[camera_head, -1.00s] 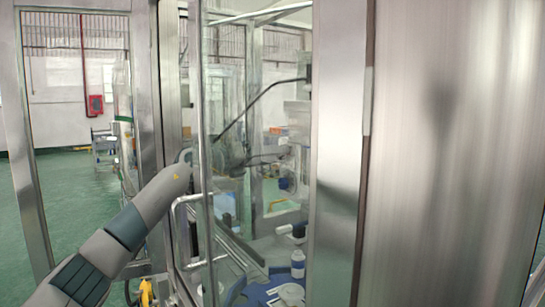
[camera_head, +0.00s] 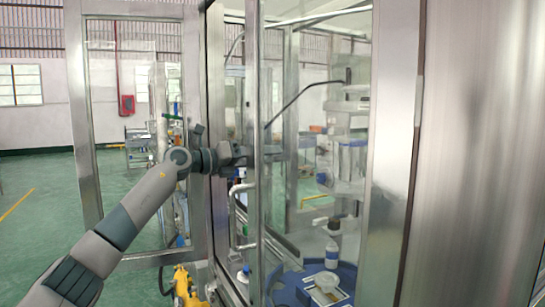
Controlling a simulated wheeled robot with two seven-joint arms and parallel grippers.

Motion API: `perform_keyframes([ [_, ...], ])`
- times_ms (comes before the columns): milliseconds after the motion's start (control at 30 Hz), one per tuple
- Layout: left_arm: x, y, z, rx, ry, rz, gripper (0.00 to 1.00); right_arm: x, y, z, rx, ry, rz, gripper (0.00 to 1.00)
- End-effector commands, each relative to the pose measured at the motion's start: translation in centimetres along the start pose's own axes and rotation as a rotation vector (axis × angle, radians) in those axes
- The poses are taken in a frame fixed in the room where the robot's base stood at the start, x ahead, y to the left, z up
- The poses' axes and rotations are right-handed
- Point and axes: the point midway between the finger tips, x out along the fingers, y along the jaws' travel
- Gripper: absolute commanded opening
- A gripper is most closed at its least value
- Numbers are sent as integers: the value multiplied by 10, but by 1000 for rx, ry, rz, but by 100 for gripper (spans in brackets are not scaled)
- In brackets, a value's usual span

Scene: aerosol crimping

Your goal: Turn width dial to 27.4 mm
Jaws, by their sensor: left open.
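My left arm comes in from the lower left, and its gripper (camera_head: 262,156) points right, at the glass door's edge of the machine. The gripper is open; its tips are small and partly overlapped by the door's upright frame. I see nothing held between them. No width dial can be made out in this view, and no reading is legible. My right gripper is not in view.
A glass door with a metal handle (camera_head: 236,205) stands beside my gripper. Behind the glass are a white bottle (camera_head: 332,250) and a blue round table (camera_head: 285,293). A broad steel panel (camera_head: 475,150) fills the right. Green floor lies open at left.

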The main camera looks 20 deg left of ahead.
Motion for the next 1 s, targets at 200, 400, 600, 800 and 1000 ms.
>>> perform_keyframes([
  [200, -7, 2, 0, 0, 3, -2, 44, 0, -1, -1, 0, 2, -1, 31],
  [400, -7, 2, 0, 0, 3, -2, 44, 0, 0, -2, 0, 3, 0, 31],
  [600, -7, 2, 0, 0, 3, -2, 44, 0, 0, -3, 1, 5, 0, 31],
  [800, -7, 1, 1, 0, 3, -3, 44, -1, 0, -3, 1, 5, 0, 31],
  [1000, -7, -8, 15, 0, 2, -3, 44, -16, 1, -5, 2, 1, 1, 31],
])
